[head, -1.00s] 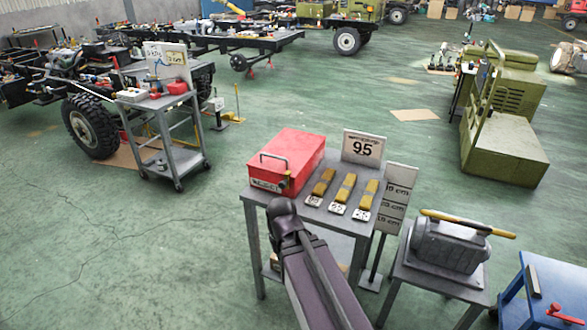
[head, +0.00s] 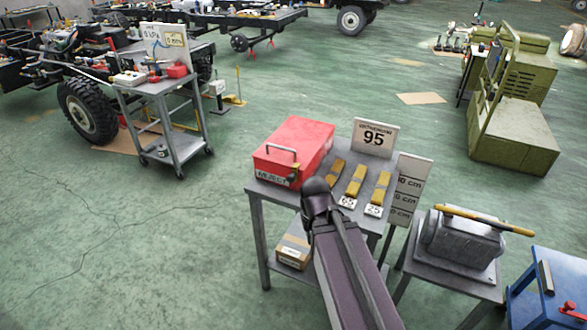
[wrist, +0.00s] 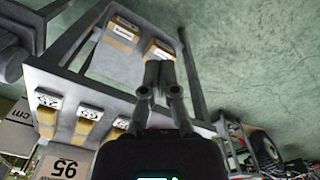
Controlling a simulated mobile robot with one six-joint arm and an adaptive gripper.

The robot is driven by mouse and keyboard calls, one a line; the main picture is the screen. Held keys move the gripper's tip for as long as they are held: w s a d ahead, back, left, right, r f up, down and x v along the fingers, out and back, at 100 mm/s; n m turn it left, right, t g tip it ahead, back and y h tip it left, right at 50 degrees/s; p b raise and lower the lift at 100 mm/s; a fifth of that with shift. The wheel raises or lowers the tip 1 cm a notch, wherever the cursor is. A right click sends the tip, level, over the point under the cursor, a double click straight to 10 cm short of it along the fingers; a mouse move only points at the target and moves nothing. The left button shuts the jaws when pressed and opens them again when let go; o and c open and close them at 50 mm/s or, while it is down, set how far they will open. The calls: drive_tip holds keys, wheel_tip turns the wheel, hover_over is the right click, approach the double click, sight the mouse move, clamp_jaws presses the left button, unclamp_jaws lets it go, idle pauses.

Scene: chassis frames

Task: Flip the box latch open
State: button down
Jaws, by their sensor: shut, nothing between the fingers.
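The red box (head: 300,143) lies on the grey table, its lid shut. In the head view my gripper is hidden behind my arm. In the wrist view the box is mostly hidden behind my gripper's body.
Several yellow-brown blocks with tags (head: 355,180) and a "95" sign (head: 374,138) stand right of the box. Cardboard boxes (head: 293,250) lie on the table's lower shelf (wrist: 90,61). A grey machine (head: 463,240) stands on a stand at right. The floor left of the table is clear.

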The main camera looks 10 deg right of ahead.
sight(293, 175)
drive_tip(key=w+r+m+p, duration=0.4)
drive_tip(key=w+r+p, duration=0.2)
drive_tip(key=w, duration=0.8)
drive_tip(key=w+d+r+m+y+p, duration=0.1)
drive_tip(key=w+r+m+p, duration=0.3)
drive_tip(key=w, duration=1.1)
wheel_tip(293, 175, up, 3)
drive_tip(key=p, duration=0.2)
drive_tip(key=shift+d+f+p, duration=0.2)
drive_tip(key=shift+p, duration=0.1)
drive_tip(key=shift+f, duration=0.1)
drive_tip(key=f+b, duration=0.6)
drive_tip(key=a+f+b, duration=0.1)
drive_tip(key=f+b, duration=0.2)
drive_tip(key=b, duration=0.1)
drive_tip(key=shift+f, duration=0.35)
